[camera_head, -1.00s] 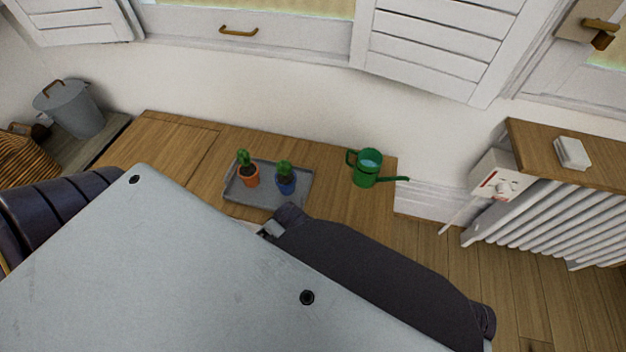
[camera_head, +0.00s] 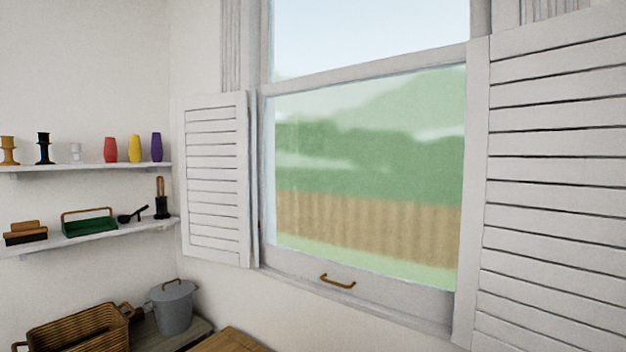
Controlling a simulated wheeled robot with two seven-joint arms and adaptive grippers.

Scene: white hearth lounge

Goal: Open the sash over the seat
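The lower window sash (camera_head: 400,284) fills the middle of the head view, with its bottom rail down at the sill. A brass pull handle (camera_head: 337,281) sits on that rail. The meeting rail (camera_head: 370,68) crosses the window above it, with the upper pane over it. A corner of the wooden seat top (camera_head: 228,341) shows at the bottom edge, below and left of the handle. Neither of my grippers is in view.
Louvred shutters stand open at the left (camera_head: 216,180) and right (camera_head: 556,190) of the window. Shelves (camera_head: 85,169) with vases and candlesticks hang on the left wall. A grey lidded bin (camera_head: 173,310) and wicker basket (camera_head: 80,328) stand low at left.

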